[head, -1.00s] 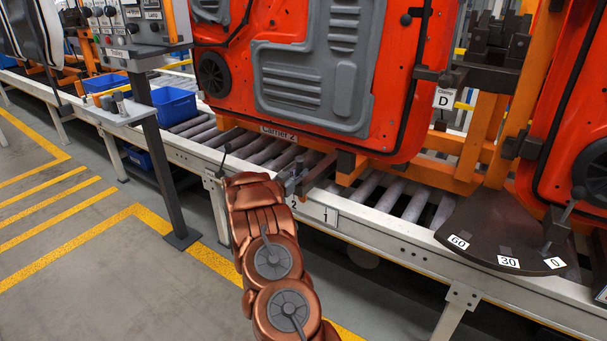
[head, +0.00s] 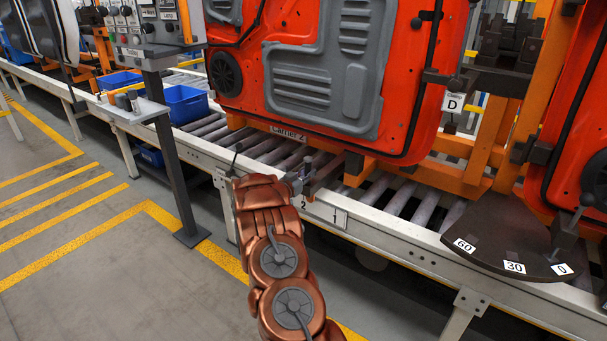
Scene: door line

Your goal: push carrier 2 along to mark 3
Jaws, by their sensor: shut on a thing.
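Carrier 2 (head: 405,155) is an orange frame on the roller line, bearing an upright red door panel (head: 240,99) with a grey inner part. Its "Carrier 2" label (head: 288,133) faces me. My gripper (head: 300,178) is at the near rail, at the carrier's lower front, shut on what looks like the end of a dark bar (head: 325,174) that reaches out from under the carrier. The fingers are small here, so the exact grip is hard to see. Number plates 2 (head: 303,203) and 1 (head: 335,216) are on the rail's side. No mark 3 is readable; my arm covers part of the rail.
A control post (head: 172,150) with a shelf stands at the left before the line, near blue bins (head: 186,104). At right, a dark dial plate (head: 500,235) marked 60, 30, 0 sticks out with a lever. Another red door stands right. Rollers left of the carrier look clear.

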